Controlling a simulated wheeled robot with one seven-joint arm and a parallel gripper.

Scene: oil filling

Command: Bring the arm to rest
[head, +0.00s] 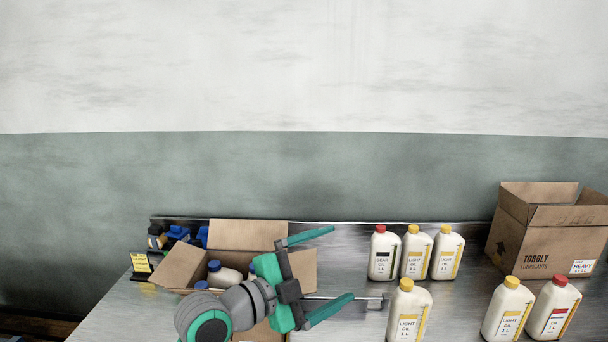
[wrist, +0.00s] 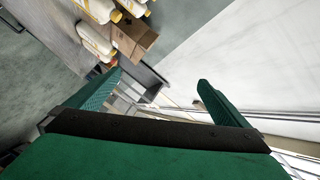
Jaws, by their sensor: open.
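My gripper (head: 322,271) is in the head view, raised in front of the metal bench. Its two green fingers are spread apart and point to the right, with nothing between them. In the wrist view my gripper (wrist: 160,90) also shows both fingers apart and empty. My grey and green arm hides part of the open cardboard box (head: 180,267) at the left, which holds blue-capped bottles (head: 224,273).
Several white oil bottles with yellow or red caps, such as the front one (head: 408,312), stand right of my gripper. A Torbly box (head: 540,240) stands at the right end. A yellow sign (head: 141,263) stands at the left. The wall is behind the bench (head: 455,300).

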